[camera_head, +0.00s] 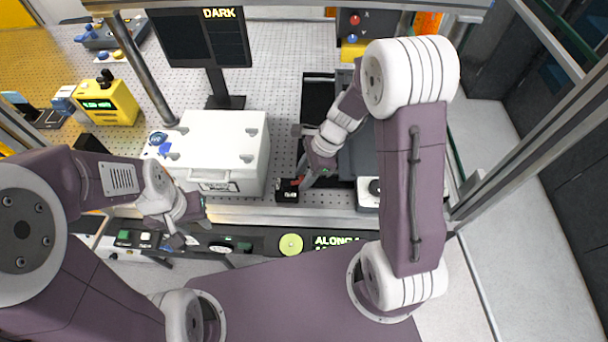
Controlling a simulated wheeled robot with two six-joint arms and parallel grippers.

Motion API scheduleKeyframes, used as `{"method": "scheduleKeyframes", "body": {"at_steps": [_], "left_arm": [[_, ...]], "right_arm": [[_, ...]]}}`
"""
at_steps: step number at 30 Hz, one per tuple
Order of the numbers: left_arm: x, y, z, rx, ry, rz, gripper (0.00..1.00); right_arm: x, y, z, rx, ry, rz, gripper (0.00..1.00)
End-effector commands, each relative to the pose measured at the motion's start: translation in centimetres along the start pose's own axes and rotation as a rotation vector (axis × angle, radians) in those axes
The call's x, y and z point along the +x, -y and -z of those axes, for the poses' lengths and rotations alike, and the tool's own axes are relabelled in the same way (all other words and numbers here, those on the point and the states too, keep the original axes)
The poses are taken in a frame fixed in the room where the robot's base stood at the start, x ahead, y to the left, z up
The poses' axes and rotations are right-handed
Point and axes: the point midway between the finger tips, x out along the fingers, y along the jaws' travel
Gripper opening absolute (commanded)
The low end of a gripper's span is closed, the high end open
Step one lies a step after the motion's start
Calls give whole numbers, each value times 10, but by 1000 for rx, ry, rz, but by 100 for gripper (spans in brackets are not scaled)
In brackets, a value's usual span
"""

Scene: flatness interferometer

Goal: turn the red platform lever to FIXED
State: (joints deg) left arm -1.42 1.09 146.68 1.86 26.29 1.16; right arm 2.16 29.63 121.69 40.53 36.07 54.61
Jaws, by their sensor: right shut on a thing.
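A small black block with white lettering (287,195) sits at the front edge of the perforated table, and the red lever (299,181) shows as a small bit of red at its upper right. The lettering is too small to read. My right gripper (305,180) reaches down from the right and is shut on the red lever, hiding most of it. My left gripper (188,232) hangs over the front panel at the left, apart from the lever; its finger gap is not clear.
A white case with a handle (225,150) stands just left of the block. A monitor reading DARK (222,40) stands behind. A front panel holds a yellow-green round button (291,244) and a green display (336,242). A yellow instrument (105,102) stands at left.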

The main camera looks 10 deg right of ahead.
Motion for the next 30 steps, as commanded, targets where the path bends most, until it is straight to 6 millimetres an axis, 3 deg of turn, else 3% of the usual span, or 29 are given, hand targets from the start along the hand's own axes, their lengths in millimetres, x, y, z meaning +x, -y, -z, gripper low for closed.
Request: {"method": "scheduleKeyframes", "body": {"at_steps": [15, 30], "left_arm": [[-40, -1, 4, 0, 0, 0, 36], [-52, -1, 5, 0, 0, 0, 36]], "right_arm": [[0, 24, -7, -454, 0, -187, 0], [8, 42, -21, -882, -1, -363, 0]]}}
